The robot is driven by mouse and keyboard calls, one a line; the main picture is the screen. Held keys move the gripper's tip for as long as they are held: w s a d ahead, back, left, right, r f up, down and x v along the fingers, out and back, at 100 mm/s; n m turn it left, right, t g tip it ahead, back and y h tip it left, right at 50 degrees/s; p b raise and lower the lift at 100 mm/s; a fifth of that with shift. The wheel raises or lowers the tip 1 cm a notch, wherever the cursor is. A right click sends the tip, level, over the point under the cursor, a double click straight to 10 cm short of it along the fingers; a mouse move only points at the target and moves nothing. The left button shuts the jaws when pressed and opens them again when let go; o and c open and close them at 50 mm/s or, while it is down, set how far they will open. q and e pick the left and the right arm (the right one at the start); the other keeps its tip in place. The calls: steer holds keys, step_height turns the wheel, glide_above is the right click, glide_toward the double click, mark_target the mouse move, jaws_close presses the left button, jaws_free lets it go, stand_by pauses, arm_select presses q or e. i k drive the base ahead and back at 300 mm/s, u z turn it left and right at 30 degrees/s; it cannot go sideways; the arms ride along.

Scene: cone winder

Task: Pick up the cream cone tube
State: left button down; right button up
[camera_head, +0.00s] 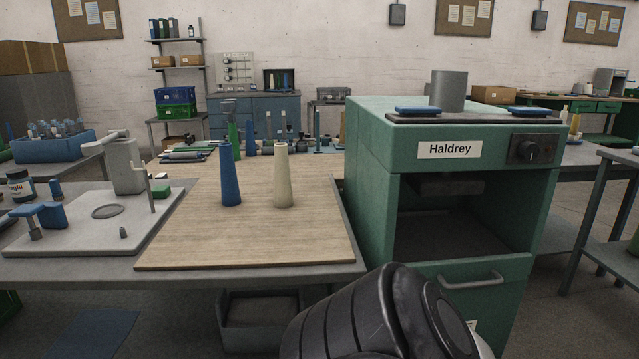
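The cream cone tube (282,178) stands upright on a wooden board (245,235) on the table. A blue cone tube (230,176) stands upright just to its left, with a gap between them. A dark, ribbed part of my own arm shows at the bottom centre, in front of the table and the green machine. Neither of my grippers shows in this view, and nothing touches the cream tube.
A green machine labelled Haldrey (455,170) stands right of the board. A white plate with a grey fixture (125,165) lies to the left. Several tools and small tubes crowd the board's far end. The board's front part is clear.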

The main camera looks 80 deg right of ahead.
mark_target(282, 194)
steer(key=k, duration=0.1)
steer(key=z, duration=1.4)
